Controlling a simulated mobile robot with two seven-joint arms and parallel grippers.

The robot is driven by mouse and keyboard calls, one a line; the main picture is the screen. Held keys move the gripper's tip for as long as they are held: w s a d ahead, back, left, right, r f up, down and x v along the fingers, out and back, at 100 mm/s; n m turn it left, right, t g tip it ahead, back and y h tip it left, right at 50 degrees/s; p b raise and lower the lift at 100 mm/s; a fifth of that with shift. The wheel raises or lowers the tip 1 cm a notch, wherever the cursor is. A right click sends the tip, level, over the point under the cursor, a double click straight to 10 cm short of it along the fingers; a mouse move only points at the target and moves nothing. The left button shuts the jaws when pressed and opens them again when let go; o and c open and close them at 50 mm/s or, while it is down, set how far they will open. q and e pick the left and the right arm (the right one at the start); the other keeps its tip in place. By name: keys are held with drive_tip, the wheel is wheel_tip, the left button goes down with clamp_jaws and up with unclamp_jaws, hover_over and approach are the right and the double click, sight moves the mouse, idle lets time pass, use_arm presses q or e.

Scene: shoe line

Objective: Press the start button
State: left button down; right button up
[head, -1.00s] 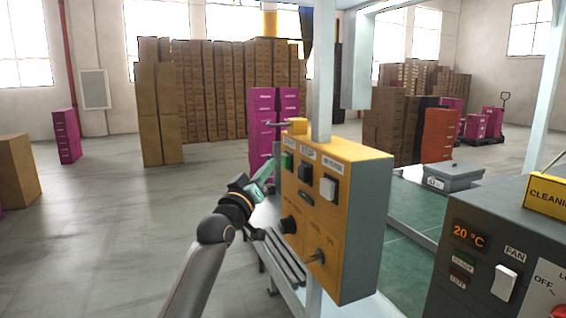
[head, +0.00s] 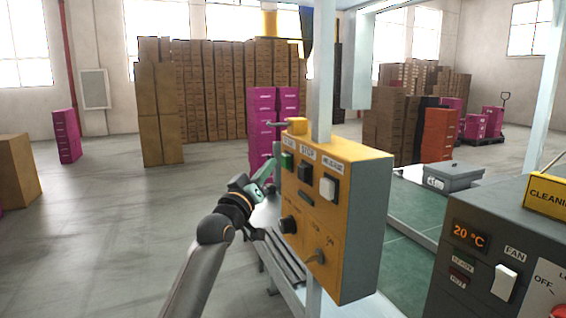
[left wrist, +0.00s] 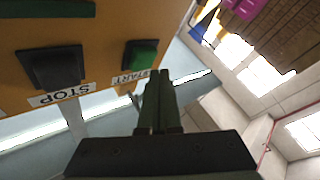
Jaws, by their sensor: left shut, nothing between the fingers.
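The green start button (head: 286,160) sits at the upper left of the yellow control box (head: 340,210). It also shows in the left wrist view (left wrist: 142,54), with its START label beside it. The dark stop button (head: 305,172) is next to it, and it shows large in the left wrist view (left wrist: 55,66). My left gripper (head: 268,172) is shut and empty, just left of the box face. In the left wrist view its fingertips (left wrist: 158,76) are close to the start button; I cannot tell whether they touch it. My right gripper is not in view.
A white release button (head: 328,188), a black knob (head: 288,225) and a toggle switch (head: 315,257) are on the same box. A grey panel with a fan switch (head: 505,282) stands at the right. Stacked boxes (head: 225,90) are far back.

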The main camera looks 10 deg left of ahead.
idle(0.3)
use_arm(q)
drive_tip(key=shift+w+d+p, duration=0.25)
drive_tip(key=shift+d+p, duration=0.05)
drive_tip(key=shift+d, duration=0.05)
drive_tip(key=shift+d, duration=0.1)
idle(0.7)
